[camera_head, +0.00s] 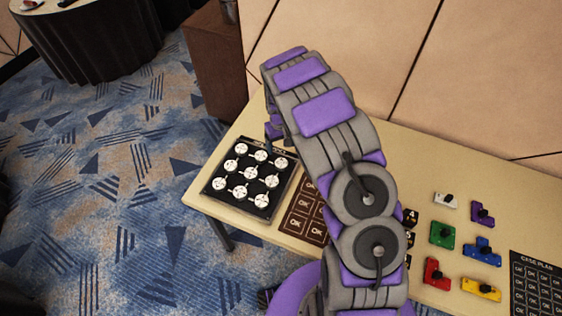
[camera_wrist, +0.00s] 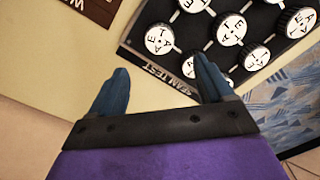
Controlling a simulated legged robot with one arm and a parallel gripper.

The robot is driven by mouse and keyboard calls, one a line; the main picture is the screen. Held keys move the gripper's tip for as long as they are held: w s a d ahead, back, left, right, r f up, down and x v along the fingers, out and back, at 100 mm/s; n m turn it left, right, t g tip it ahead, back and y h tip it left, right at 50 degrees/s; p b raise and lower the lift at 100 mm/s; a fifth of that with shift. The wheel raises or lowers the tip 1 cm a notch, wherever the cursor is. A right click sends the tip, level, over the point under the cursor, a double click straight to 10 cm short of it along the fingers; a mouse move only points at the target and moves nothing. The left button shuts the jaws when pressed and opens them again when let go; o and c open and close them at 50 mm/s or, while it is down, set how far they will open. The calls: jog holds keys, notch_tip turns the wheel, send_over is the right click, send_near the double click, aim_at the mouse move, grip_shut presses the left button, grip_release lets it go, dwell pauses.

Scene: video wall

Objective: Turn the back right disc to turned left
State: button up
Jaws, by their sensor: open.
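The black board (camera_head: 222,199) holds a three-by-three grid of white lettered discs joined by white lines. The back right disc (camera_head: 281,162) is at the board's right end of the row nearest the wall. In the wrist view this disc (camera_wrist: 159,38) is at the board's near left corner, letters up. My gripper (camera_wrist: 160,72) is open and empty. Its blue fingers are spread just short of the disc, and the right finger partly covers the neighbouring disc. In the head view the gripper (camera_head: 273,130) shows beyond the board's back edge, partly hidden by my arm.
A brown OK panel (camera_head: 298,222) lies right of the board, partly behind my arm. Colored blocks, including a green one (camera_head: 442,235), and a case plan sheet (camera_head: 540,285) lie farther right. The beige table (camera_head: 225,150) is bare behind the board, before the wall.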

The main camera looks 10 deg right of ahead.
aim_at(281, 163)
notch_tip(281, 163, down, 10)
jog(key=shift+f+b, duration=0.25)
jog(key=shift+b, duration=0.55)
jog(key=shift+c, duration=0.4)
jog(key=c, duration=1)
jog(key=shift+o, duration=0.2)
jog(key=shift+m, duration=2)
jog(key=o, duration=1)
jog(key=shift+o, duration=0.2)
